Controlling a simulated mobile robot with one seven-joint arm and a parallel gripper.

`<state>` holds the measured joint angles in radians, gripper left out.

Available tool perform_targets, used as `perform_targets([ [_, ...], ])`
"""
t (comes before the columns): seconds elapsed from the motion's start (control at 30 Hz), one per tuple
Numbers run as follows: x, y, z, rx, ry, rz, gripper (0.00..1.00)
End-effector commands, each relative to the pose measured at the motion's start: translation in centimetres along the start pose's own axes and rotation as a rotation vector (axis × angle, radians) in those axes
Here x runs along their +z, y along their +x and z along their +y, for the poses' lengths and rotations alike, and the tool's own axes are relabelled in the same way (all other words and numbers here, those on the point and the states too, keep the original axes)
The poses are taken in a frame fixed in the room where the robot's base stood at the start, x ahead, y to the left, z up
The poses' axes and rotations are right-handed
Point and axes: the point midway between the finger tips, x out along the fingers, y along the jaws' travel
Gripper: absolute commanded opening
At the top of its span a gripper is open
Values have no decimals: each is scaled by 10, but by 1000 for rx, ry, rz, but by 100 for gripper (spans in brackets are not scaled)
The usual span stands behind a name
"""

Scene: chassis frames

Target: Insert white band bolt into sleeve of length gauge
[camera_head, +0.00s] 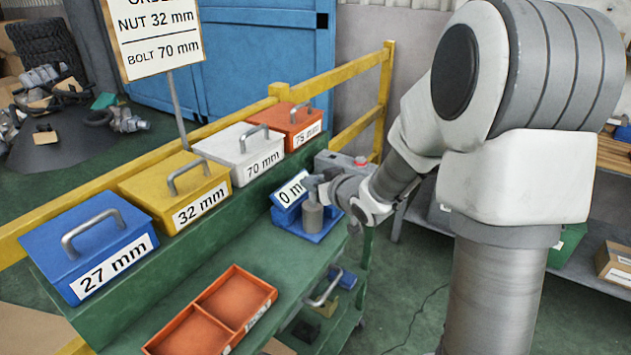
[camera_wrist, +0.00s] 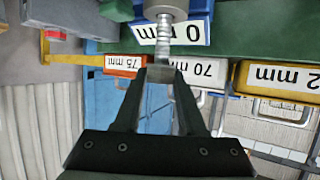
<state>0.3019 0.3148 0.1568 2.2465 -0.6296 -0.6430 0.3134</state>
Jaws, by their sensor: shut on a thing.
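The length gauge has a blue base (camera_head: 318,232), a display reading "0 m" (camera_head: 291,191) with the rest cut off, and an upright grey sleeve (camera_head: 312,216). In the wrist view the sleeve (camera_wrist: 166,9) is at the top edge. My gripper (camera_wrist: 160,76) is shut on the head end of a grey metal bolt (camera_wrist: 163,45). The bolt's far end meets or overlaps the sleeve; I cannot tell whether it is inside. A white band is not clear on it. In the head view my gripper (camera_head: 318,183) is just above the sleeve and hides the bolt.
Lidded boxes stand on the green shelf: blue 27 mm (camera_head: 90,245), yellow 32 mm (camera_head: 175,190), white 70 mm (camera_head: 240,150) and orange 75 mm (camera_head: 293,125). An orange two-part tray (camera_head: 235,290) lies in front. A sign (camera_head: 155,38) reads nut 32 mm, bolt 70 mm.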

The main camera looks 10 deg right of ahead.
Motion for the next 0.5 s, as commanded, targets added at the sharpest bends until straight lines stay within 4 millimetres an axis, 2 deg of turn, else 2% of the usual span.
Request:
perform_targets([
  [0.5,12,5,0,0,0,2,0],
])
